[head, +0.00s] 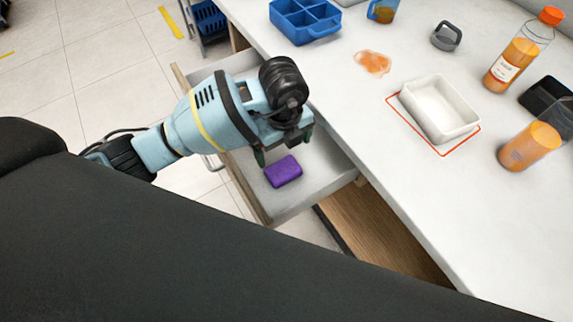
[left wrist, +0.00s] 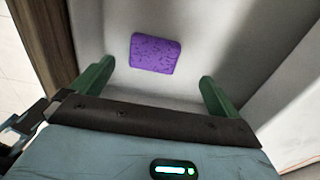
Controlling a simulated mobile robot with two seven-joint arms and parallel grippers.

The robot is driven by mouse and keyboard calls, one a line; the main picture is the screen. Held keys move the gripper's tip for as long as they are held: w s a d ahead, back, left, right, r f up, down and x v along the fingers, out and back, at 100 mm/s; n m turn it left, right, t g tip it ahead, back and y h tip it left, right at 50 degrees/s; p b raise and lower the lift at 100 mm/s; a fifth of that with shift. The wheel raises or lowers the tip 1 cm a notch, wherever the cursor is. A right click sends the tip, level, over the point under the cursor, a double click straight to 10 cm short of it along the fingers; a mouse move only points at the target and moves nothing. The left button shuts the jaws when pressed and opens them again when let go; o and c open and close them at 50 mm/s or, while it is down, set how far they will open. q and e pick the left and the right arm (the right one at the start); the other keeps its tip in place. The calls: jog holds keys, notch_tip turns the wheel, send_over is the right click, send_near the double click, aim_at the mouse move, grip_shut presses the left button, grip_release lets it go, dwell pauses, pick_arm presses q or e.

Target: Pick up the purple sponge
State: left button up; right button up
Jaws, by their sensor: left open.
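The purple sponge (head: 283,171) lies flat in an open drawer (head: 262,205) under the counter. In the left wrist view the sponge (left wrist: 155,54) lies on the pale drawer floor, beyond my fingertips and between their lines. My left gripper (head: 281,148) is over the drawer, just behind the sponge in the head view. Its green fingers (left wrist: 150,82) are spread wide with nothing between them. It looks apart from the sponge. My right gripper is not in view.
The white counter (head: 400,180) overhangs the drawer's right side. On it are a white tray (head: 437,128) within a red outline, a blue divided bin (head: 303,22), an orange spill (head: 373,62), a grey lid (head: 446,37), an orange-capped bottle (head: 512,65) and an orange-filled cup (head: 530,146).

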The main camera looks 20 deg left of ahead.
aim_at(283, 169)
pick_arm(q)
jog(key=shift+s+f, duration=0.15)
jog(key=shift+f, duration=1.15)
jog(key=f, duration=0.2)
jog(key=s+f, duration=0.1)
jog(key=shift+d+f, duration=0.1)
jog(key=shift+f, duration=0.3)
jog(key=shift+f+b, duration=0.3)
jog(key=shift+f, duration=0.4)
jog(key=c, duration=1)
